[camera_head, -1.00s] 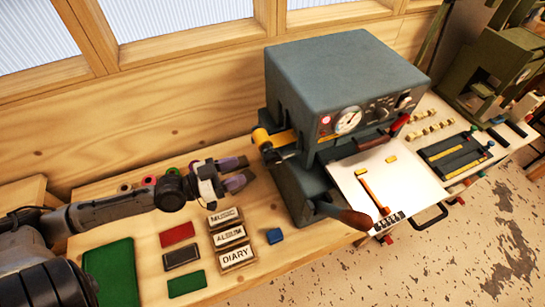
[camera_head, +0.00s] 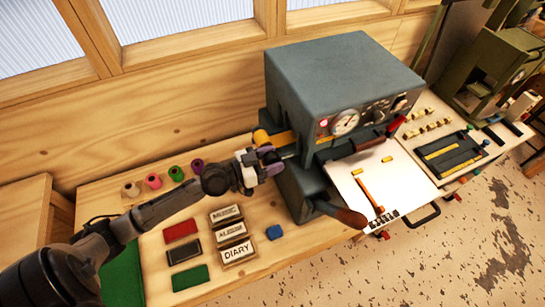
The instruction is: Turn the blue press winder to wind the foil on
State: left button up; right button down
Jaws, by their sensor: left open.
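The blue-grey press (camera_head: 335,75) stands at the back middle of the bench. A yellow foil roll (camera_head: 262,137) sits on its left side, with a yellow strip of foil (camera_head: 283,138) running from it into the press. My left gripper (camera_head: 273,161) is open at the press's left side, just below and in front of the yellow roll. Its purple fingers point right toward the press. The winder itself is largely hidden behind the fingers, and I cannot tell if they touch it. My right gripper is not in view.
Foil rolls (camera_head: 153,181) stand at the back left. Lettered type blocks (camera_head: 237,250), coloured books (camera_head: 188,278) and a small blue block (camera_head: 274,232) lie in front. The press's wooden-tipped handle (camera_head: 349,217) juts forward. A second, green press (camera_head: 495,75) stands at right.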

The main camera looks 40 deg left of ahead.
pick_arm(q)
jog(key=shift+w, duration=0.1)
jog(key=c, duration=0.9)
jog(key=g+p, duration=0.1)
jog(key=p, duration=0.3)
jog(key=g+y+p, duration=0.1)
jog(key=p, duration=0.3)
jog(key=g+p, duration=0.1)
jog(key=p, duration=0.3)
jog(key=shift+d+r+g+y+p, duration=0.1)
jog(key=shift+r+g+y+p, duration=0.2)
jog(key=shift+g+p, duration=0.1)
jog(key=shift+f+p, duration=0.25)
jog(key=shift+p, duration=0.1)
jog(key=o, duration=0.9)
